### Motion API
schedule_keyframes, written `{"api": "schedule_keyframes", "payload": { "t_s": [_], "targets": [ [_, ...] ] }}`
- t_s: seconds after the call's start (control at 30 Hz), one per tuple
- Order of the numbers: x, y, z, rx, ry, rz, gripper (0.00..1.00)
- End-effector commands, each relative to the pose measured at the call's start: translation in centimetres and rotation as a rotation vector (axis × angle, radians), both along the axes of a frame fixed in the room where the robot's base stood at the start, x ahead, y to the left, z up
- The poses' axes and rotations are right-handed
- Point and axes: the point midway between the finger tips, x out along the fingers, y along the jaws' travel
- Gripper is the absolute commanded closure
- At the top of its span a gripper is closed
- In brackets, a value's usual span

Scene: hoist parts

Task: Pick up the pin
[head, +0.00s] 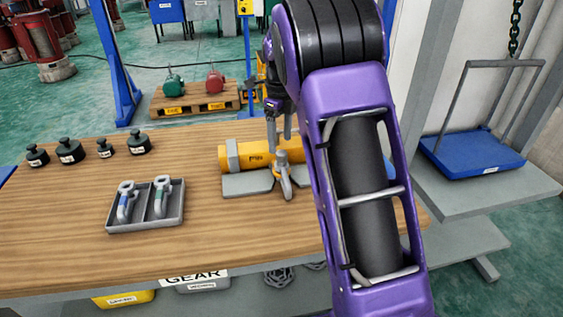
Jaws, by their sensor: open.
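My gripper (280,132) points down over the wooden workbench (208,252), its two fingers parted and nothing seen between them. Just below the fingertips is a small upright grey metal piece with a hook-like lower end (285,183), in front of a yellow bar (260,154). I cannot tell whether this piece is the pin or holds it. The yellow bar lies across the bench with a grey band near its left end and dark lettering. My purple arm hides part of the bar's right side.
A grey tray (113,222) holds two metal hooks or shackles with blue and green marks. Several dark weights (70,151) stand at the back left. Flat grey plates (247,185) lie before the bar. A blue platform scale (472,152) stands right. The bench front is clear.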

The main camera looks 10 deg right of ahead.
Motion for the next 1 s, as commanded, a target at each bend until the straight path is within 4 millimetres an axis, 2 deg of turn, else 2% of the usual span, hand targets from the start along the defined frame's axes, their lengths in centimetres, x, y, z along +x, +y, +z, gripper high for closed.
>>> {"api": "schedule_keyframes", "payload": {
  "t_s": [0.2,0.3,0.6,0.67,1.0],
  "targets": [
    [-0.5,-0.3,-3.5,0.000,0.004,0.000,0.24],
    [-0.4,-0.3,-4.5,0.000,0.003,0.000,0.24],
    [-0.4,-0.3,-4.9,-0.001,0.001,0.000,0.24],
    [-0.4,-0.3,-4.9,0.000,0.001,0.000,0.33],
    [-0.4,-0.3,-4.9,0.000,0.001,0.000,0.94]
  ]
}}
